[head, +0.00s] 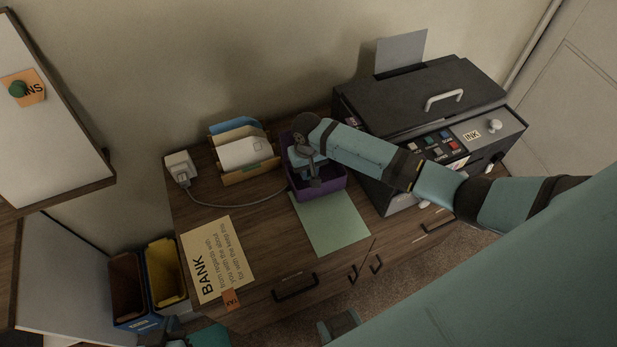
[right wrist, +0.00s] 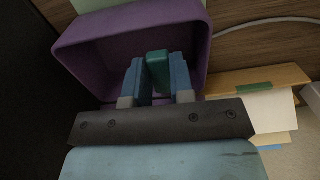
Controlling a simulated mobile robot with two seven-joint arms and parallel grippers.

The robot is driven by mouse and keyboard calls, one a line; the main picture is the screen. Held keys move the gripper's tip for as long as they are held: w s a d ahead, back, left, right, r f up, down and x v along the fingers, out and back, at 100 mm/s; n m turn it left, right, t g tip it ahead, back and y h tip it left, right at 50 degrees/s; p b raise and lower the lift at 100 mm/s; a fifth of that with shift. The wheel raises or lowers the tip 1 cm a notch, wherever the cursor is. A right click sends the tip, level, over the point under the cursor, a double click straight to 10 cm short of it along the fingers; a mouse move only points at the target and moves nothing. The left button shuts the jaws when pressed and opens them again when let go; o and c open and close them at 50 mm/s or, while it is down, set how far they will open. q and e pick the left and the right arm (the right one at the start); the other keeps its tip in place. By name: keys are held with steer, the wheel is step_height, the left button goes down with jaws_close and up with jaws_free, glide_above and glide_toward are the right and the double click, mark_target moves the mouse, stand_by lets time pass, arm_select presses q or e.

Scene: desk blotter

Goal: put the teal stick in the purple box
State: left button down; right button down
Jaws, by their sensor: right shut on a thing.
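The purple box (head: 329,189) stands open on the desk, left of the printer, and fills the upper part of the right wrist view (right wrist: 80,60). My right gripper (head: 313,181) points down into the box's opening. In the right wrist view its two blue fingers (right wrist: 158,82) are shut on the teal stick (right wrist: 158,66), whose end is over the box's inside. I cannot tell whether the stick touches the box floor. In the head view the stick is not clearly distinguishable from the gripper. My left gripper (head: 165,334) is low at the bottom left, partly cut off; its fingers are unclear.
A black printer (head: 420,95) stands close right of the box. A wooden letter holder (head: 250,172) with envelopes is left of it. A green sheet (head: 330,225) and a bank letter (head: 218,258) lie in front. A white plug (head: 180,167) trails a cable toward the box.

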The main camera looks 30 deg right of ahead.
steer(key=shift+f, duration=1.9)
steer(key=shift+f, duration=0.1)
steer(key=shift+f, duration=0.4)
steer(key=shift+f, duration=0.1)
steer(key=c, duration=1)
jaws_free()
